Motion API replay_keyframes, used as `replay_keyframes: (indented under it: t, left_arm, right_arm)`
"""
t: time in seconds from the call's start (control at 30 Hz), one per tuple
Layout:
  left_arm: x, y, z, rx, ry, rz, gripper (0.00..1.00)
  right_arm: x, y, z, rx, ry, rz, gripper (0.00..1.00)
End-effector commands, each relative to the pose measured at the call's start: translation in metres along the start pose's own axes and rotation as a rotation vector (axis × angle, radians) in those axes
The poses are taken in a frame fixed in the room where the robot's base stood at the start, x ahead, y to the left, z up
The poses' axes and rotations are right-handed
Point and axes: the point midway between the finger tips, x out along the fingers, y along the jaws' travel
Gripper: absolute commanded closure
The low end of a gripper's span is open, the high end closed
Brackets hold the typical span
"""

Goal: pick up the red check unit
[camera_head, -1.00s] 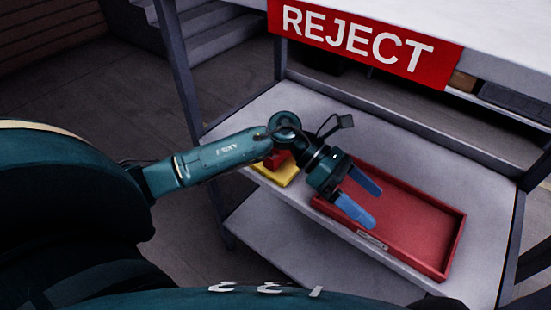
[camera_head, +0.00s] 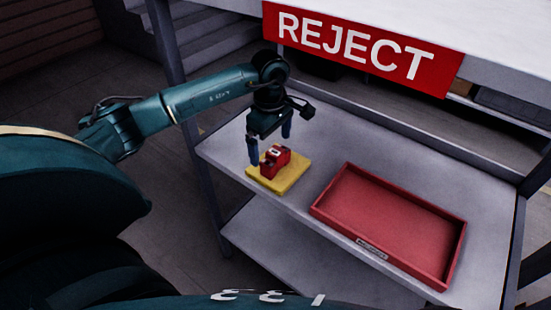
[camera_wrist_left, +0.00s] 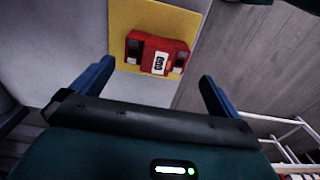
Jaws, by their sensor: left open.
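The red check unit (camera_head: 274,160) sits on a yellow pad (camera_head: 290,178) on the grey shelf. In the left wrist view the unit (camera_wrist_left: 157,55) lies on the yellow pad (camera_wrist_left: 124,20), just beyond the fingers, with a small white display on its face. My left gripper (camera_head: 270,145) is open, blue fingers pointing down, above and behind the unit; its fingertips also show in the left wrist view (camera_wrist_left: 155,70), one on each side and apart from the unit. Nothing is held. My right gripper is not in view.
A red tray (camera_head: 345,169), empty, lies to the right of the pad on the same shelf. A red REJECT sign (camera_head: 362,48) hangs from the upper white shelf above. The shelf between pad and tray is clear.

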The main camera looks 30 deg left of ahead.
Motion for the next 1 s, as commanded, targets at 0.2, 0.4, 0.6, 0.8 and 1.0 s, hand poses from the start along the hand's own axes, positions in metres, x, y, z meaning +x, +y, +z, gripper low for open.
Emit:
replay_keyframes:
  t: [0.2, 0.4, 0.6, 0.8, 1.0]
  left_arm:
    - [0.026, 0.005, 0.009, 0.000, -0.004, -0.005, 0.00]
    - [0.050, 0.006, 0.009, 0.000, -0.003, -0.001, 0.00]
    - [0.053, 0.006, 0.009, 0.000, -0.002, 0.000, 0.00]
    - [0.053, 0.006, 0.009, 0.000, -0.002, 0.000, 0.11]
    - [0.052, 0.006, 0.009, 0.000, -0.002, 0.000, 0.27]
  right_arm:
    - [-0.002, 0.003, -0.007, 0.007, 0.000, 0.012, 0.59]
    - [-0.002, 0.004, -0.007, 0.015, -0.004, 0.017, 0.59]
    - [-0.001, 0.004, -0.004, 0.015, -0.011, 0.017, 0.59]
    - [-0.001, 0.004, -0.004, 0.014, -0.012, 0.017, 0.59]
    - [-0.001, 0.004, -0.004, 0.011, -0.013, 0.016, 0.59]
